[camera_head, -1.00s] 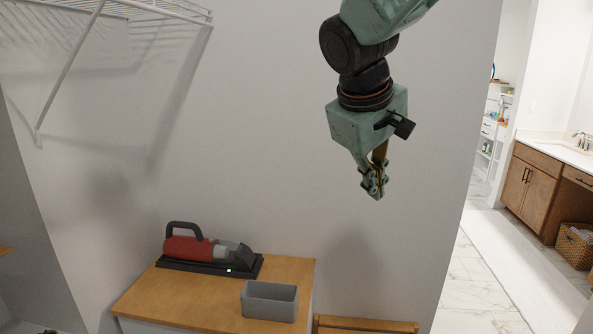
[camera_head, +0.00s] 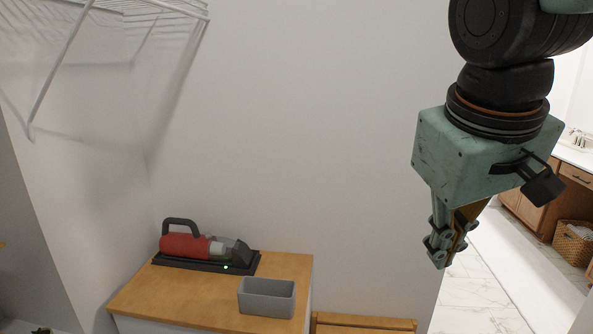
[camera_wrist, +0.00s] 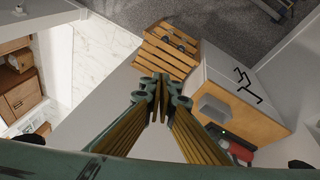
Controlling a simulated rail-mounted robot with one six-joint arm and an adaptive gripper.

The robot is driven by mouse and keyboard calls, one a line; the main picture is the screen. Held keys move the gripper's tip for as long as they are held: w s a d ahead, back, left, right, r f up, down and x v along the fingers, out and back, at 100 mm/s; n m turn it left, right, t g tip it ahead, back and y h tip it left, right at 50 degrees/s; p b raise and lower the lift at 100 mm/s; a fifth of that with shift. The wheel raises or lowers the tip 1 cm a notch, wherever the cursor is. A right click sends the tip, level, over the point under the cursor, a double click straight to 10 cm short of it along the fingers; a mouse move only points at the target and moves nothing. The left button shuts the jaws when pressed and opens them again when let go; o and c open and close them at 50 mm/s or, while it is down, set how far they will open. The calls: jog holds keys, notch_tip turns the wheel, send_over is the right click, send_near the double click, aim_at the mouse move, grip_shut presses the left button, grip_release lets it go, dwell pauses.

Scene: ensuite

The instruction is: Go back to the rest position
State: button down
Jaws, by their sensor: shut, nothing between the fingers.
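My gripper (camera_head: 440,252) hangs from the arm at the right of the head view, pointing down. Its fingers are together with nothing between them. It is in the air, to the right of the wooden-topped cabinet (camera_head: 160,295) and apart from it. In the wrist view the shut fingertips (camera_wrist: 160,95) show in the middle, against the wall and a slatted wooden piece behind.
A red and black handheld vacuum (camera_head: 188,246) lies on a dark base on the cabinet, beside a grey bin (camera_head: 267,300). A slatted wooden bench (camera_wrist: 165,50) stands next to the cabinet. A white wire shelf (camera_head: 140,12) is at upper left. A bathroom vanity (camera_head: 577,190) and wicker basket (camera_head: 572,243) are beyond the doorway.

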jog(key=s+a+f+m+y+b, duration=0.1)
jog(key=s+f, duration=0.4)
jog(key=s, duration=0.9)
jog(key=shift+s+f+m+y, duration=0.3)
jog(key=shift+f+m, duration=0.05)
jog(key=shift+m, duration=0.45)
jog(key=shift+r, duration=0.15)
notch_tip(320, 180, up, 2)
jog(key=p, duration=0.2)
jog(key=shift+r+p, duration=0.25)
jog(key=shift+p, duration=0.05)
jog(key=shift+f, duration=0.1)
notch_tip(320, 180, down, 9)
jog(key=b, duration=0.9)
dwell(1.0)
notch_tip(320, 180, up, 9)
jog(key=p, duration=0.9)
